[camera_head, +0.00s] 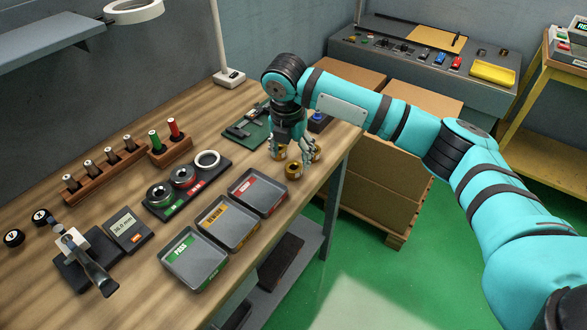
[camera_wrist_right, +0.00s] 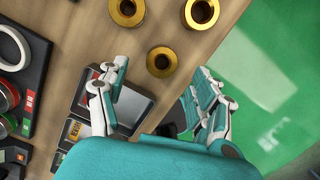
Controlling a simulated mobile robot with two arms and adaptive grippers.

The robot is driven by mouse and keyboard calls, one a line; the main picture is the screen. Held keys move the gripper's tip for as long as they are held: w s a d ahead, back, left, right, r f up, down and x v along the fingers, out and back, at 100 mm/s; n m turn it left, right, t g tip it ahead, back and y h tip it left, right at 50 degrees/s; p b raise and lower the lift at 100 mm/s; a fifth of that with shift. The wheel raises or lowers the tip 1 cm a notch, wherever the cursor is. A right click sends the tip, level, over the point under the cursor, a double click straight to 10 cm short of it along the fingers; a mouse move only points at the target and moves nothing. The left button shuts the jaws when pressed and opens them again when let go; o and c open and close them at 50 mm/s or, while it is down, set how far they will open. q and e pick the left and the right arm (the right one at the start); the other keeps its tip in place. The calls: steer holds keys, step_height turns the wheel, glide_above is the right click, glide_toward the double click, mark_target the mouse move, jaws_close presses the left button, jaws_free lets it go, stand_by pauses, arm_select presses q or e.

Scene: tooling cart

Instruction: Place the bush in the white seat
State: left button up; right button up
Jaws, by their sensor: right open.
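Three brass bushes stand on the wooden bench near its right edge. In the head view, one (camera_head: 293,172) is nearest the front, with another to the left (camera_head: 279,153) and one to the right (camera_head: 316,153), partly behind my fingers. My right gripper (camera_head: 291,150) is open and empty, pointing down above them. In the wrist view, the front bush (camera_wrist_right: 151,63) shows between and slightly beyond the open fingertips (camera_wrist_right: 160,72). The white seat is a white ring (camera_head: 208,153) at the far end of a black three-seat block; it is partly visible in the wrist view (camera_wrist_right: 22,36).
The black block (camera_head: 154,207) also has green- and red-labelled seats. Three grey trays (camera_head: 194,288) line the bench front. A green board (camera_head: 245,132), a wooden rack with coloured pegs (camera_head: 180,152) and a lamp post (camera_head: 220,40) stand behind. Cardboard boxes (camera_head: 375,175) are beyond the bench.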

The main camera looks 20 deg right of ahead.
mark_target(293, 164)
steer(key=f, duration=0.4)
steer(key=shift+w+d+p, duration=0.15)
steer(key=shift+d+p, duration=0.2)
steer(key=shift+f, duration=0.25)
arm_select(q)
steer(key=shift+s+r, duration=0.35)
steer(key=shift+s, duration=0.4)
arm_select(e)
steer(key=shift+w, duration=0.1)
jaws_close()
